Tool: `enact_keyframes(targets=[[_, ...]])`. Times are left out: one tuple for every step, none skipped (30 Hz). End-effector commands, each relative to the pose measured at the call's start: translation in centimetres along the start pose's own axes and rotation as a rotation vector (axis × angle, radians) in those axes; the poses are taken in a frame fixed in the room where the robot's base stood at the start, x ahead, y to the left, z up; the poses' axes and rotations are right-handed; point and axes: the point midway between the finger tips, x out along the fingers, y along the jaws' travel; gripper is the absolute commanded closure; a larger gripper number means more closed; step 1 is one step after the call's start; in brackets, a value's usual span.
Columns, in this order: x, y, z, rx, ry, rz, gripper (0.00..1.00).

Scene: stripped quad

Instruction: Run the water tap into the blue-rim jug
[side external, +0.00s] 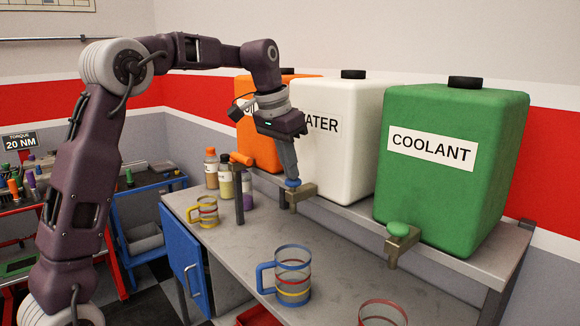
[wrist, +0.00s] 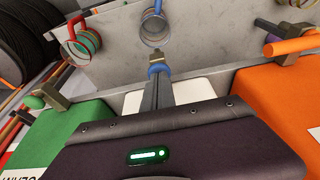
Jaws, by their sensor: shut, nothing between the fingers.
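The white water tank (side external: 345,150) stands between the orange and green tanks. Its brass tap (side external: 302,195) has a blue knob (side external: 292,184), which also shows in the wrist view (wrist: 158,69). My gripper (side external: 291,178) is shut and empty, pointing down with its fingertips at the blue knob. I cannot tell whether they touch or press it. The blue-rim jug (side external: 278,283), clear with a blue handle and red and yellow bands, stands upright on the bench. In the wrist view the jug (wrist: 154,42) lies just beyond the tap; I cannot tell whether it is under the spout. No water stream is visible.
The green coolant tank (side external: 450,190) has a green-knobbed tap (side external: 398,230). The orange tank (side external: 257,143) has an orange-handled tap (side external: 240,158). A yellow-handled jug (side external: 204,213) stands left, near several bottles (side external: 226,178). A red-rimmed jug (side external: 383,303) is at the front right.

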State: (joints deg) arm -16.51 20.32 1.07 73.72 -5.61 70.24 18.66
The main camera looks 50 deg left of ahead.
Motion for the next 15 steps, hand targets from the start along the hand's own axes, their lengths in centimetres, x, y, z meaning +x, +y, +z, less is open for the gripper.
enact_keyframes(targets=[[0.0, 0.0, 0.0, 0.000, 0.000, 0.000, 1.00], [0.0, 0.0, 0.0, 0.000, 0.001, 0.000, 1.00], [0.0, 0.0, 0.0, 0.000, 0.001, 0.000, 1.00], [0.0, 0.0, 0.0, 0.000, 0.000, 0.000, 1.00], [0.0, 0.0, 0.0, 0.000, 0.000, 0.000, 1.00], [0.0, 0.0, 0.0, 0.000, 0.000, 0.000, 1.00], [0.0, 0.0, 0.0, 0.000, 0.000, 0.000, 1.00], [0.1, 0.0, 0.0, 0.000, 0.000, 0.000, 1.00], [0.2, 0.0, 0.1, 0.000, -0.001, 0.000, 1.00], [0.4, 0.0, 0.1, 0.000, -0.002, 0.000, 1.00], [0.7, 0.0, 0.3, 0.000, -0.003, 0.001, 1.00], [1.1, 0.0, 0.4, -0.001, -0.003, 0.001, 1.00], [1.5, 0.0, 0.5, -0.001, -0.004, 0.001, 1.00], [1.7, 0.0, 0.6, -0.001, -0.003, 0.001, 1.00], [1.8, 0.0, 0.6, -0.001, -0.002, 0.000, 1.00]])
